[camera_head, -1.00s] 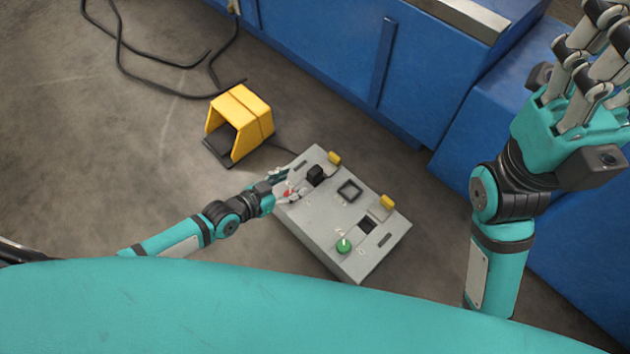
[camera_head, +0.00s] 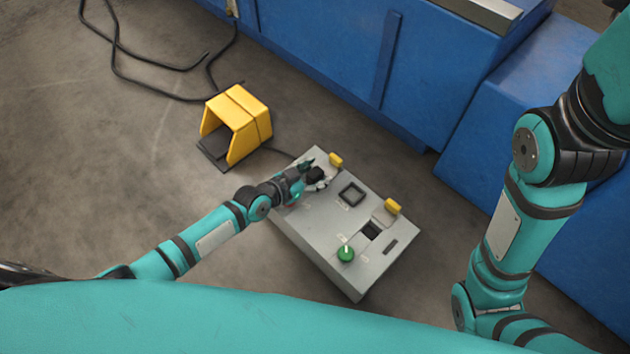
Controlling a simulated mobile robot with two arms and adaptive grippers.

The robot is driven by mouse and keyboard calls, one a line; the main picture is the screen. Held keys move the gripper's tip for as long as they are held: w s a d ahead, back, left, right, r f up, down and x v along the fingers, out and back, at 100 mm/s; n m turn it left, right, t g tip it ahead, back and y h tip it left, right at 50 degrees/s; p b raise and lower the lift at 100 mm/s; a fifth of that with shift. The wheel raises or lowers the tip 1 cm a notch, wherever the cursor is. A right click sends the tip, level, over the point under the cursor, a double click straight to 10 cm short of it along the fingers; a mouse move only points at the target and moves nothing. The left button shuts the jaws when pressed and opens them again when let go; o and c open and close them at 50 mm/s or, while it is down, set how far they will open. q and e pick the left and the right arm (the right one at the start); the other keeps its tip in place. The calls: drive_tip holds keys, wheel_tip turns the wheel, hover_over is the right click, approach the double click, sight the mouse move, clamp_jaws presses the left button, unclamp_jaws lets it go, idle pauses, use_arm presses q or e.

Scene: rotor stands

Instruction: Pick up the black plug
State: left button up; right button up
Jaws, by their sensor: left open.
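The black plug (camera_head: 317,174) is a small dark block on the upper left part of the grey control box (camera_head: 322,243). My left gripper (camera_head: 313,173) is open, with its fingers around or right beside the plug. I cannot tell whether they touch it. The fingers hide part of the plug and the panel around it. Only the right arm shows, at the right edge of the view; its gripper is out of the picture.
The box carries a green knob (camera_head: 346,254), a square black frame (camera_head: 351,194) and two yellow parts. A yellow foot pedal housing (camera_head: 240,118) stands behind it, with a black cable on the floor. Blue machine cabinets (camera_head: 370,70) stand at the back and right.

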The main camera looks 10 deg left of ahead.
use_arm(q)
clamp_jaws()
drive_tip(key=shift+r, duration=0.2)
idle(0.3)
